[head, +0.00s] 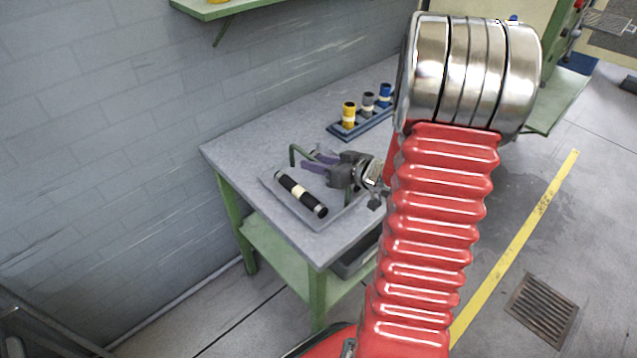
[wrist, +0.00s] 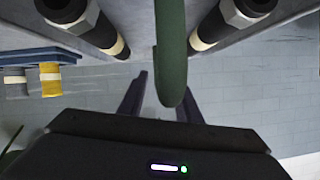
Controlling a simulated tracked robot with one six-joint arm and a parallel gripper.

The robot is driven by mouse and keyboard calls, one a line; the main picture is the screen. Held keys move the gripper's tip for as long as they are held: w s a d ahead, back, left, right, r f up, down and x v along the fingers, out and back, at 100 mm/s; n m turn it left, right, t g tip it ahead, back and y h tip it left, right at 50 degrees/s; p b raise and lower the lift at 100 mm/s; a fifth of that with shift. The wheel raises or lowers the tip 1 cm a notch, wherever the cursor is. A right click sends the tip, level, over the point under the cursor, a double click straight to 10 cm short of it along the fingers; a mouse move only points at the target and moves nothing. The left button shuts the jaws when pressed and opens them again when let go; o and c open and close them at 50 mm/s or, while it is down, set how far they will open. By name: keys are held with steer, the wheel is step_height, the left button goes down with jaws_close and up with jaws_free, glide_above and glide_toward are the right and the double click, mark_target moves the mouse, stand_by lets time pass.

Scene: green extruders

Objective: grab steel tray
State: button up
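The steel tray (head: 285,203) lies on the workbench, with a green handle (head: 292,155) rising at its far left end. A dark roller (head: 301,194) with a pale band lies in it; the wrist view shows two such rollers, one on each side of the handle (wrist: 171,50). My gripper (head: 312,161) is low over the tray, with its purple fingers apart. In the wrist view the handle stands in front of the open gripper (wrist: 160,92), nearer its right finger. I cannot tell whether they touch. My gripper and arm hide part of the tray.
The grey-topped workbench (head: 235,150) has green legs and stands near the brick wall. A blue holder (head: 342,133) with yellow, grey and blue cylinders stands farther back. A grey bin (head: 352,262) is on the lower shelf. A green shelf (head: 235,8) projects from the wall.

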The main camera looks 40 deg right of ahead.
steer(key=shift+c, duration=0.3)
jaws_close()
steer(key=shift+r, duration=0.1)
stand_by(1.1)
